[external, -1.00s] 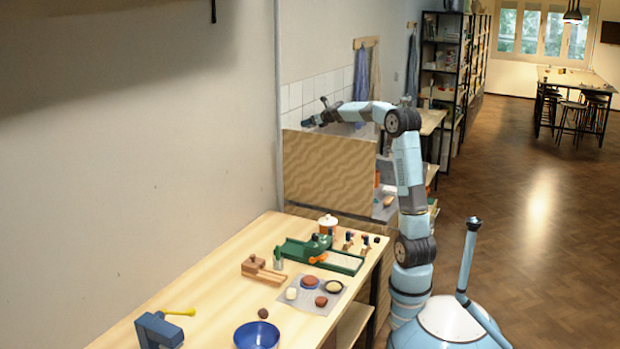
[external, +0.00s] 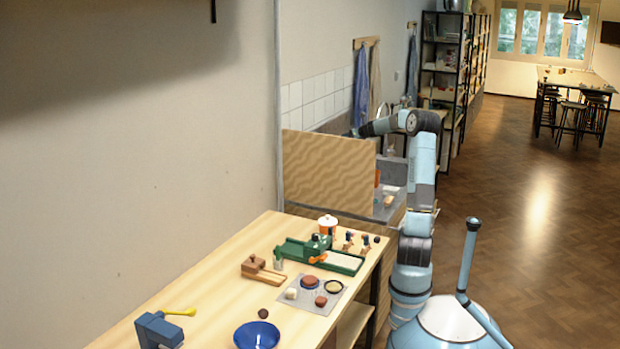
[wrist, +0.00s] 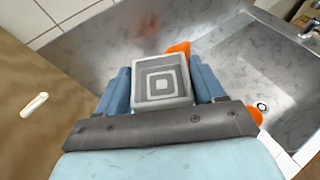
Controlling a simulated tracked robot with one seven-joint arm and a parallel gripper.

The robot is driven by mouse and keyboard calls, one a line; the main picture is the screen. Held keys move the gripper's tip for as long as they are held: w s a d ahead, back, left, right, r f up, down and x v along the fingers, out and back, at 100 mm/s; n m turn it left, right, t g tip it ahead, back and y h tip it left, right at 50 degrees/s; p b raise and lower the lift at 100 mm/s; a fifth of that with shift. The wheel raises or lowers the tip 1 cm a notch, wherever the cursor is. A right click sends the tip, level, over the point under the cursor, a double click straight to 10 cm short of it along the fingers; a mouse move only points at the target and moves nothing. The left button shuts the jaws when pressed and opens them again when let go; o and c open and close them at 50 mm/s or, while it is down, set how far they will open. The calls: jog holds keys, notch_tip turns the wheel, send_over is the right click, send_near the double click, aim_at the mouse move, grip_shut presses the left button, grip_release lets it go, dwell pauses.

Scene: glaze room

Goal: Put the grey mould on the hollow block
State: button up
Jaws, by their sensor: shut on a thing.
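The grey mould (wrist: 161,84), a block with a pattern of nested squares on its face, is between the two blue fingers of my gripper (wrist: 161,75) in the wrist view. My gripper is shut on it. In the external view the gripper's end is hidden behind the wood-patterned panel, and so is the mould. Orange parts (wrist: 178,48) show behind the mould and beside the right finger; most of that thing is hidden, and I cannot tell what it is. I cannot make out the hollow block for certain in either view.
A grey sink basin (wrist: 275,85) with a drain lies right in the wrist view, with a tap (wrist: 312,28) at its edge. The patterned panel (external: 325,170) stands between the sink and the wooden bench (external: 215,275), which holds a blue bowl (external: 257,335) and several tools.

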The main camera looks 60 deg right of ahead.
jog(key=s+d+f, duration=0.3)
jog(key=s+f, duration=0.4)
jog(key=f, duration=0.1)
jog(key=s+a+f+n+t+y, duration=0.2)
jog(key=s+a+f+n+y, duration=0.1)
jog(key=a+f+n+y, duration=0.3)
jog(key=w+d+f, duration=0.2)
jog(key=w+d, duration=0.1)
jog(key=w+d+f, duration=0.5)
jog(key=d+f, duration=0.1)
jog(key=shift+w+d, duration=0.1)
jog(key=shift+w, duration=0.3)
jog(key=shift+w+d+f, duration=0.45)
jog(key=shift+f, duration=1.75)
jog(key=o, duration=1.1)
jog(key=shift+c, duration=0.2)
